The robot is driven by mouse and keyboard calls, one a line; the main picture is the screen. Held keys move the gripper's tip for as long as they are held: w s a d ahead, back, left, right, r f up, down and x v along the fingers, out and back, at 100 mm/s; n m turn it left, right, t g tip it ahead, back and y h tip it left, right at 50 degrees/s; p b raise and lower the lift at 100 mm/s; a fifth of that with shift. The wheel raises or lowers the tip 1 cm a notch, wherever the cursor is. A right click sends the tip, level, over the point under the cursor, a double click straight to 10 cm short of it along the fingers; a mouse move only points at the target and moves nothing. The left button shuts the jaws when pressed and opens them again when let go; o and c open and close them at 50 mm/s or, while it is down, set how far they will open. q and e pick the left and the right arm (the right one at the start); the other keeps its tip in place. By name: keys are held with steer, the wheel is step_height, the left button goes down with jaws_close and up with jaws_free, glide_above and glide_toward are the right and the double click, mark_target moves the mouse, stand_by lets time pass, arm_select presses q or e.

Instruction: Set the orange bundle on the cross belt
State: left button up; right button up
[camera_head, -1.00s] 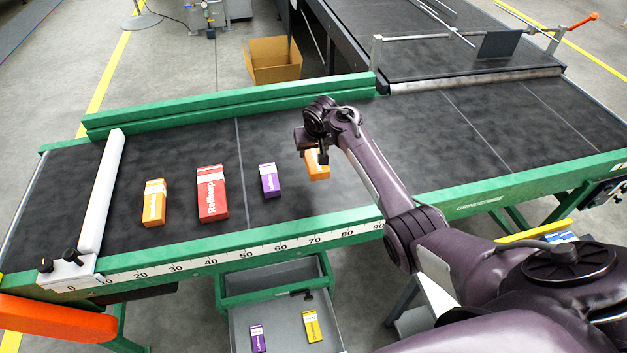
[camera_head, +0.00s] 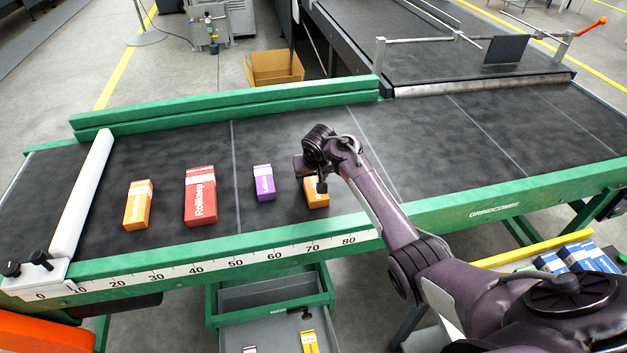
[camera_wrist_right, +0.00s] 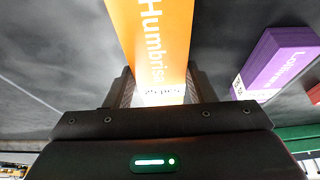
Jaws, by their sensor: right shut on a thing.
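My right gripper (camera_head: 319,184) is shut on an orange bundle (camera_head: 317,199) with a white label over the dark cross belt (camera_head: 430,140). My left gripper is not in view.
A red bundle (camera_head: 200,198) and another orange bundle (camera_head: 138,206) stand farther left, before a white bar (camera_head: 82,195). A green rail (camera_head: 230,108) runs behind; a ruler (camera_head: 200,267) lines the front edge. Belt right of my arm is clear.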

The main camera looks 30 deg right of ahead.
steer(key=shift+s, duration=0.1)
steer(key=o, duration=1)
steer(key=shift+f, duration=0.1)
steer(key=shift+o, duration=0.2)
steer(key=shift+a+r, duration=0.1)
steer(key=shift+r, duration=0.35)
steer(key=v, duration=1.1)
steer(key=shift+s+r, duration=0.2)
steer(key=shift+r, duration=0.05)
